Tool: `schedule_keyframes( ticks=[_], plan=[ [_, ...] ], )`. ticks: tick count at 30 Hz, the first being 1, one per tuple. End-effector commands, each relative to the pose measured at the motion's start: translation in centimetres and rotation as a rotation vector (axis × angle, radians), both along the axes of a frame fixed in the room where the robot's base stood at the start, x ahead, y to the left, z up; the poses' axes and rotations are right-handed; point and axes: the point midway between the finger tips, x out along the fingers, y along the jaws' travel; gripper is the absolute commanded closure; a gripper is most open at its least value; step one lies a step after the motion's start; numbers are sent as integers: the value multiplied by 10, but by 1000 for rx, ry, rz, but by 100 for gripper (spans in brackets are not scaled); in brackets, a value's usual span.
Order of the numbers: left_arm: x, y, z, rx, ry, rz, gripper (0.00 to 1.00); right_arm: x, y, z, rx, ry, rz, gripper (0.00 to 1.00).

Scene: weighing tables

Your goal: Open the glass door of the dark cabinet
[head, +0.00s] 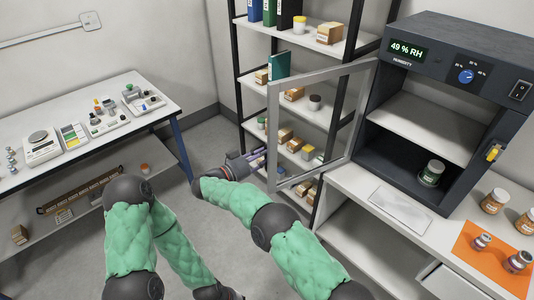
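The dark cabinet (448,50) stands on the white bench at the right, its display reading 49 % RH. Its glass door (318,82), a pane in a light grey frame, stands swung wide open to the left, in front of the shelf rack. The cabinet's front is uncovered. A jar with a green label (431,173) stands on its floor. My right gripper (260,156) is at the door's free left edge, on its outer side; its fingers are too small to tell open from shut, or touching from apart. My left arm is folded at the bottom; its gripper is not visible.
The open rack (240,85) behind the door holds binders, boxes and jars. On the bench (350,190) are a clear flat plate (400,211), brown jars and an orange mat (470,257). A weighing table (150,85) stands at the left, with free floor between.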

Motion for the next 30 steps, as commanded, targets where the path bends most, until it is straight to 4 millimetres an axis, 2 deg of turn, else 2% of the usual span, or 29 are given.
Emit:
schedule_keyframes(
  ticks=[1, 3, 12, 18, 30],
  plan=[
    [0, 0, 0, 0, 0, 0, 60, -8, 15, -2, -1, 3, 20, 71],
    [0, 0, 0, 0, 0, 0, 60, -18, 27, -2, -2, 2, 21, 71],
    [0, 0, 0, 0, 0, 0, 60, -54, 63, 1, -1, -1, 10, 71],
    [0, 0, 0, 0, 0, 0, 60, -65, 75, 1, 0, -1, 7, 71],
    [0, 0, 0, 0, 0, 0, 60, -67, 76, 1, 0, -1, 4, 71]
  ],
)
